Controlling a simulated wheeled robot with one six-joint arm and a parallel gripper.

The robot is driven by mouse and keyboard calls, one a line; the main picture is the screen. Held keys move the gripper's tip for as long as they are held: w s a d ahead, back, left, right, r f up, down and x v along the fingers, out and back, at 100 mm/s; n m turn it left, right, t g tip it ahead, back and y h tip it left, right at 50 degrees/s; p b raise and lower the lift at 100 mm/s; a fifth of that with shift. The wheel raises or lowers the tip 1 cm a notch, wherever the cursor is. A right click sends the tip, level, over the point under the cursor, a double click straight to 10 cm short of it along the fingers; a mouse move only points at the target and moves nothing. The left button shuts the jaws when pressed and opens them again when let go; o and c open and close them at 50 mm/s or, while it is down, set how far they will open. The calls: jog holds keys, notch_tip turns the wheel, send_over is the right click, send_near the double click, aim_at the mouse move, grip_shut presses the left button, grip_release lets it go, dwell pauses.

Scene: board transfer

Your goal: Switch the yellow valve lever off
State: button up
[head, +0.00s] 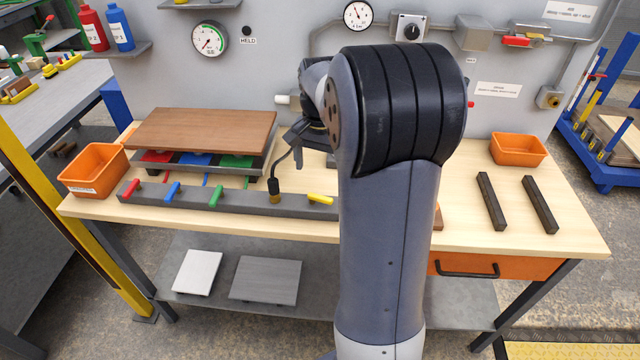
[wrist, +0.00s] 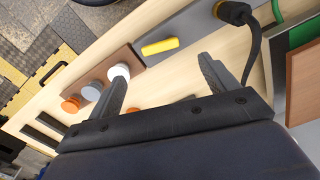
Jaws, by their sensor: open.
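The yellow valve lever (head: 320,199) sits at the right end of a dark grey manifold bar (head: 240,200), partly cut off by my arm in the head view. It lies nearly along the bar, while the red (head: 130,192), blue (head: 172,191) and green (head: 216,190) levers lie more across it. In the wrist view the yellow lever (wrist: 160,46) is fully visible on the bar's end. My gripper (wrist: 162,75) is open and empty, with the lever showing beyond and between its fingertips, apart from them. In the head view my arm hides most of the gripper.
A black cable plug (head: 274,190) stands on the bar beside the yellow lever. White (wrist: 119,71), grey (wrist: 91,90) and orange (wrist: 70,105) knobs sit on a brown block near the left finger. A brown board (head: 205,130) lies behind the bar. Orange bins (head: 518,150) flank the bench.

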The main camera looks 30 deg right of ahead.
aim_at(320, 196)
notch_tip(320, 196, down, 9)
jog(key=shift+r, duration=0.15)
jog(key=shift+c, duration=0.5)
jog(key=c, duration=0.9)
jog(key=shift+w+d+n+p, duration=0.1)
jog(key=shift+w+n+p, duration=0.05)
jog(key=shift+n, duration=0.65)
jog(key=shift+w+d+n+p, duration=0.1)
jog(key=shift+n+p, duration=0.05)
jog(key=shift+n, duration=0.65)
jog(key=o, duration=1)
notch_tip(320, 196, up, 11)
